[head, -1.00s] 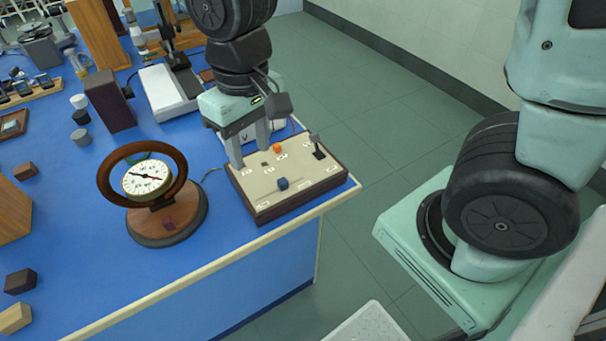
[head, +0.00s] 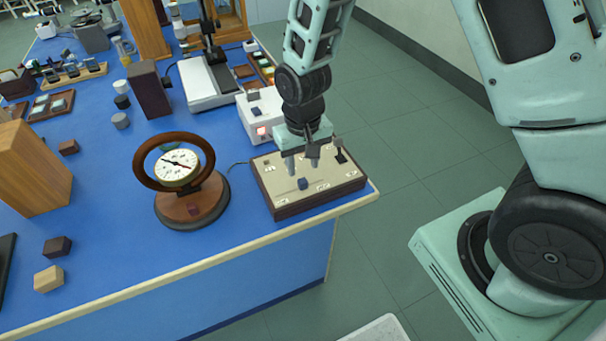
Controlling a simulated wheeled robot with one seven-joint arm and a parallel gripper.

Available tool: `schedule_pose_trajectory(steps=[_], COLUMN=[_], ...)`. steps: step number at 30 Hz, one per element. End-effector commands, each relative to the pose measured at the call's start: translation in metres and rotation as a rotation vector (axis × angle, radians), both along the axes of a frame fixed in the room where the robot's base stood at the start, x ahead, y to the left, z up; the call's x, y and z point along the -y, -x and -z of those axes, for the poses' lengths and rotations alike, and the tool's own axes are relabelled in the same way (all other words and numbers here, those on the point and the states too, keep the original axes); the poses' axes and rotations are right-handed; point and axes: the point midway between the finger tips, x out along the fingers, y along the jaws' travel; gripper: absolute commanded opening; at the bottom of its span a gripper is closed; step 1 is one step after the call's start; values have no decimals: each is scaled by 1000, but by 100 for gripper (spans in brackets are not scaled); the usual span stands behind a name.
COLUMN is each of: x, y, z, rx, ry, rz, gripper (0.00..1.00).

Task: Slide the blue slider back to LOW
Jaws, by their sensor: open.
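The blue slider (head: 302,184) is a small dark blue block on the beige top of a wooden-sided control box (head: 324,186). The box stands at the table's near right corner. Small white labels are on its top, but I cannot read them. My gripper (head: 302,168) points down over the panel, open, with its fingers apart. Its fingertips show just behind the slider. I cannot tell whether either finger touches the slider or the panel. The gripper hides part of the panel's back.
A black lever (head: 340,154) stands at the panel's right. A round dial in a wooden ring (head: 178,167) stands left of the box. A white device (head: 262,114) is behind. The table's edge (head: 230,248) runs close in front.

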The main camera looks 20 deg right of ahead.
Motion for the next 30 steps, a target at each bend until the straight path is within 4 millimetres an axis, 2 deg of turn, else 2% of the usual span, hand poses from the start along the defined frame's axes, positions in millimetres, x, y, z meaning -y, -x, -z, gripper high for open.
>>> schedule_pose_trajectory(steps=[3, 9, 15, 22, 23, 27, 30], x=[0, 0, 0, 0, 0, 0, 0], y=[1, 0, 0, -1, -1, 0, 0], z=[21, 45, 54, 54, 54, 54, 54], rx=[-4, -1, 1, 1, 1, 1, 1], ry=[1, 0, -1, -1, -1, -1, -1], rz=[0, 0, 0, 0, 0, 0, 0], gripper=[42, 42, 42, 42, 39, 0, 0])
